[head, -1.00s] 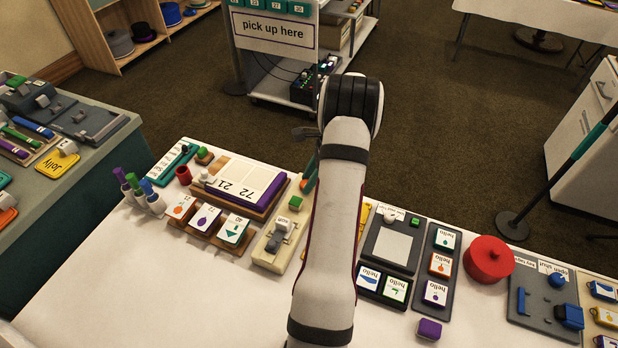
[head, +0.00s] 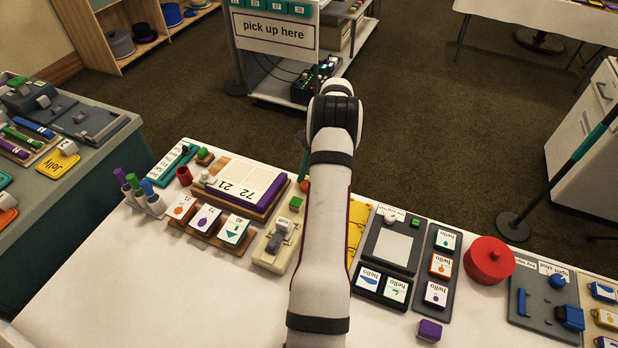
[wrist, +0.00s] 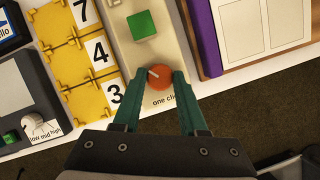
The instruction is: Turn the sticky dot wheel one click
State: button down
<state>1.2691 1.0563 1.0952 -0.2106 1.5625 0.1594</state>
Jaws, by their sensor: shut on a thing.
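The sticky dot wheel (wrist: 160,77) is a small orange disc with a white mark pointing to its upper left in the wrist view. It sits near the end of a cream base (wrist: 122,52), above a partly covered "one click" label (wrist: 165,99). My gripper (wrist: 159,80) is shut on the wheel, with one green finger at each side of it. In the head view the orange wheel (head: 304,186) just shows beside my arm, below a green finger (head: 302,166). My arm hides part of the cream base (head: 268,258).
A green block (wrist: 142,25) stands on the same base. Yellow number plates (wrist: 70,60) lie close on the left, and a purple-edged board (wrist: 204,38) on the right. A red round pot (head: 489,260) stands farther right. The front left of the table (head: 130,285) is clear.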

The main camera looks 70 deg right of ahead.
jog(key=n+g, duration=0.2)
jog(key=n, duration=0.3)
jog(key=shift+w+n, duration=0.15)
jog(key=shift+n, duration=0.15)
jog(key=shift+w+n+g, duration=0.1)
jog(key=shift+n+g, duration=0.8)
jog(key=shift+n, duration=1.2)
jog(key=shift+c, duration=2.2)
grip_release()
jog(key=v, duration=0.6)
jog(key=shift+r, duration=0.1)
jog(key=shift+w+d+r, duration=0.2)
jog(key=shift+r, duration=0.45)
